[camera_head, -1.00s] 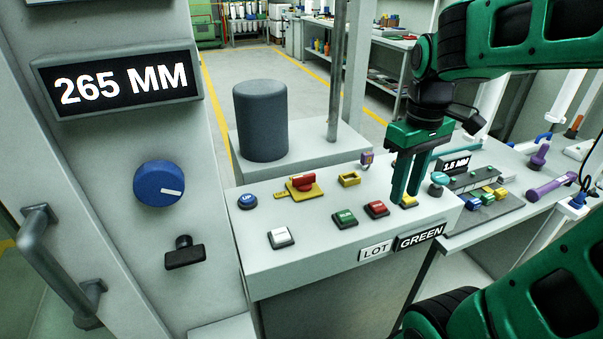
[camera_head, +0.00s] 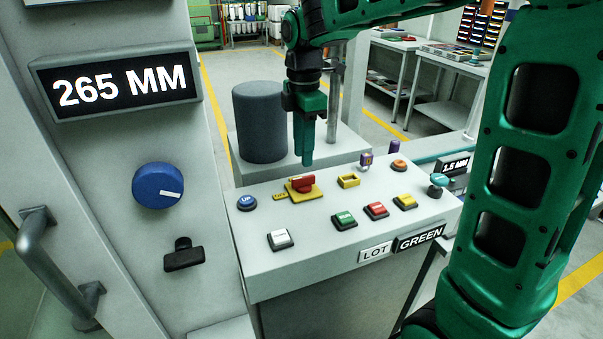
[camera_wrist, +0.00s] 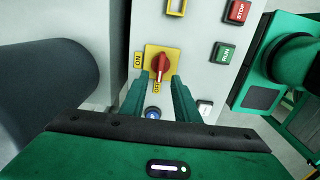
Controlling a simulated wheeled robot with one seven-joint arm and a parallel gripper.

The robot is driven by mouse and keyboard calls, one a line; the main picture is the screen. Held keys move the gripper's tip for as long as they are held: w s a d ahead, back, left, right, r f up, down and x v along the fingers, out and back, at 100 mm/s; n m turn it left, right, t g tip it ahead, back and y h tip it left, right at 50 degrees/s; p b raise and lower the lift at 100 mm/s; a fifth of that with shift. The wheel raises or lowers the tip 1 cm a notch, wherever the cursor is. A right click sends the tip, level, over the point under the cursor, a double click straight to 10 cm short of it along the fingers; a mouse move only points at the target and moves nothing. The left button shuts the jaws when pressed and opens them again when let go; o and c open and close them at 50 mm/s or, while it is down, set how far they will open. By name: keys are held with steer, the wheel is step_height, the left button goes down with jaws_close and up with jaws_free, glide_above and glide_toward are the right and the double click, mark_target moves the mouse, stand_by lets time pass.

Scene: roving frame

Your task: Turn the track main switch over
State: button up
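The main switch is a red rotary knob (camera_head: 303,183) on a yellow plate (camera_head: 315,192) on the sloped console. In the wrist view the red knob (camera_wrist: 160,66) lies lengthwise in line with the OFF label (camera_wrist: 157,87) at its lower end. The ON label (camera_wrist: 138,60) is at the plate's left. My gripper (camera_head: 304,162) hangs just above and behind the knob in the head view. In the wrist view its fingers (camera_wrist: 160,78) are apart, either side of the knob's lower end, with nothing between them held. Contact cannot be told.
A blue UP button (camera_head: 247,202), white button (camera_head: 280,239), green RUN button (camera_head: 344,220), red STOP button (camera_head: 376,210) and yellow button (camera_head: 405,201) surround the switch. A yellow frame (camera_head: 348,181) is at its right. A dark cylinder (camera_head: 259,122) stands behind the console.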

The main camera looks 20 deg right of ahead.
mark_target(303, 177)
step_height(303, 177, down, 7)
steer(key=shift+r, duration=0.1)
steer(key=shift+c, duration=0.3)
jaws_close()
